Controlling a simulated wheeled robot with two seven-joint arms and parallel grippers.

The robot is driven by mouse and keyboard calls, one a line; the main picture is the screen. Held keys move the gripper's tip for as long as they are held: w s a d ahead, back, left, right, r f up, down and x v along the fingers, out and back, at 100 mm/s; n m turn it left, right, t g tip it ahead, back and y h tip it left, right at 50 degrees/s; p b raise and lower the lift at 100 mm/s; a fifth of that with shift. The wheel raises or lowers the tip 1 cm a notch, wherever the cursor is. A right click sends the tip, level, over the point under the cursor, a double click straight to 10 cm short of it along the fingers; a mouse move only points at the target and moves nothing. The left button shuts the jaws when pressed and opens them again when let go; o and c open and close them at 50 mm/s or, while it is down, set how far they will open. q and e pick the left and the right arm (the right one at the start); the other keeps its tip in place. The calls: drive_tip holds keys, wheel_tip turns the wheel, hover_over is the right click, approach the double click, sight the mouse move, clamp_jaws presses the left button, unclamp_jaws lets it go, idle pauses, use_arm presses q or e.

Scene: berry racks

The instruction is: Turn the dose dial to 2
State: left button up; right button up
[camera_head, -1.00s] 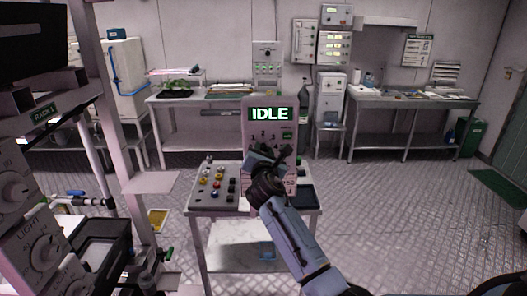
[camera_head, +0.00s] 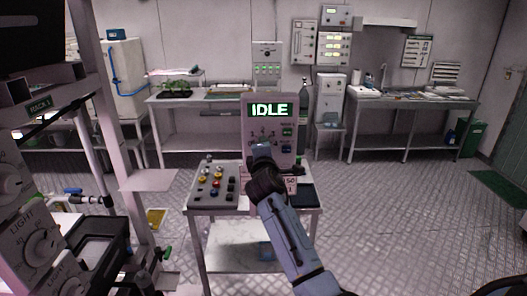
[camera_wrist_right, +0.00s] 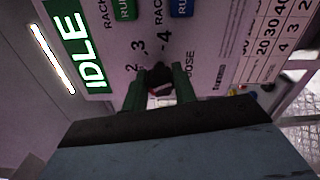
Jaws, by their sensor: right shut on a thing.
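The dosing panel (camera_head: 257,124) is a pale upright box on the small cart, with a green screen reading IDLE. The dose dial (camera_wrist_right: 158,76) is a small dark knob near the printed 2, 3 and 4 and the word DOSE in the right wrist view. My right gripper (camera_head: 262,152) is at the panel's front and hides the dial in the head view. Its two fingers (camera_wrist_right: 159,88) are shut on the dial, one on each side. Which number the dial points to I cannot tell. My left gripper is not in view.
A green button (camera_wrist_right: 125,9) and a blue button (camera_wrist_right: 181,7) sit close to the dial. The cart (camera_head: 198,208) carries a board of coloured knobs (camera_head: 217,183) left of the panel and a dark tray (camera_head: 305,196) right of it. A rack (camera_head: 118,130) stands at the left.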

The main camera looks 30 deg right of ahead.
drive_tip(key=shift+f+m+b, duration=0.1)
drive_tip(key=shift+m+b, duration=0.5)
drive_tip(key=shift+m, duration=1.6)
drive_tip(key=o, duration=1)
drive_tip(key=shift+c, duration=0.2)
drive_tip(key=v, duration=1.3)
drive_tip(key=shift+a+b, duration=0.2)
drive_tip(key=shift+b, duration=0.2)
drive_tip(key=shift+s, duration=0.1)
